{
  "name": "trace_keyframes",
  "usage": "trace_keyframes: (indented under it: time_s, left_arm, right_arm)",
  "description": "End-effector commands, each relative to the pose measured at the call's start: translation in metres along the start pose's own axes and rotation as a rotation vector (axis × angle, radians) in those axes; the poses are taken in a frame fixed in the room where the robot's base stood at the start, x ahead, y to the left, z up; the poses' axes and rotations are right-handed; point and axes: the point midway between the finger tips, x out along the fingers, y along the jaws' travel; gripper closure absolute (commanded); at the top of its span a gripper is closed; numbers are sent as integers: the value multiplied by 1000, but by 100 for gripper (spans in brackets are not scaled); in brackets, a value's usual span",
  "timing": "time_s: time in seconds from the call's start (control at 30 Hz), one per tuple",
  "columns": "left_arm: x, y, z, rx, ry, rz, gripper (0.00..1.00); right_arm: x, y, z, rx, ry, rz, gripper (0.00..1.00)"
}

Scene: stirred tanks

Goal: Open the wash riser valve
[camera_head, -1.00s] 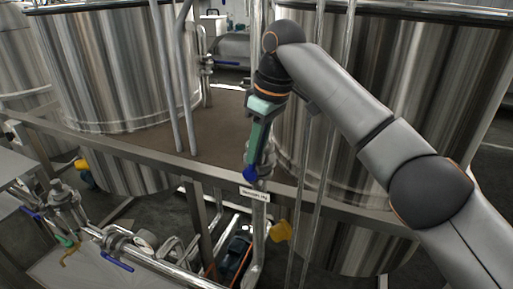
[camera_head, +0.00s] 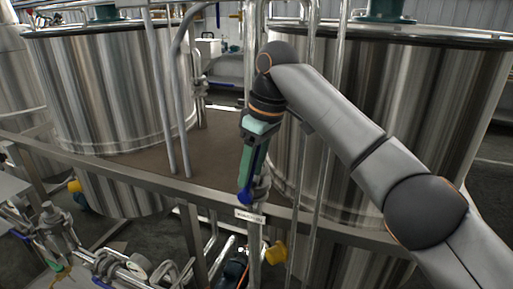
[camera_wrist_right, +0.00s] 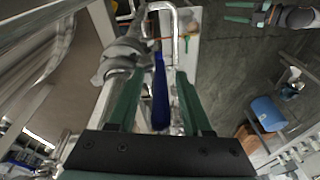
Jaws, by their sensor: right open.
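The wash riser valve has a blue lever handle (camera_head: 244,196) on a vertical steel pipe, just above a small white label (camera_head: 249,216). My right gripper (camera_head: 252,178) points down at it from above. In the right wrist view the long blue handle (camera_wrist_right: 160,92) lies between the two green fingers of my right gripper (camera_wrist_right: 158,76). The fingers are open, with a gap visible on each side of the handle. The grey valve body (camera_wrist_right: 122,60) is left of the handle. My left gripper (camera_wrist_right: 239,12) shows small at the top right of the right wrist view, its green fingers apart.
Large steel tanks stand left (camera_head: 100,95) and right (camera_head: 420,110) behind a steel rail (camera_head: 140,178). Thin vertical pipes stand close right of the right gripper. A yellow part (camera_head: 275,252) is below the label. More pipework fills the lower left.

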Motion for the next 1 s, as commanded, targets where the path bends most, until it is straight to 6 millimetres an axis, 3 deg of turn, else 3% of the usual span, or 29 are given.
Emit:
trace_keyframes:
  time_s: [0.3, 0.47, 0.7, 1.0]
  left_arm:
    - [-1, 0, 0, 1, 0, 0, 50]
    - [0, 0, 0, 1, 0, 0, 50]
    - [0, 0, 0, 1, 0, 0, 50]
    - [0, 0, 0, 1, 0, 0, 50]
  right_arm:
    - [-70, -1, -1, 0, 4, 3, 50]
    - [-95, -1, -1, 0, 2, 2, 50]
    - [-111, 0, -1, 3, 6, 4, 50]
    - [-117, -1, 0, 0, 1, 2, 50]
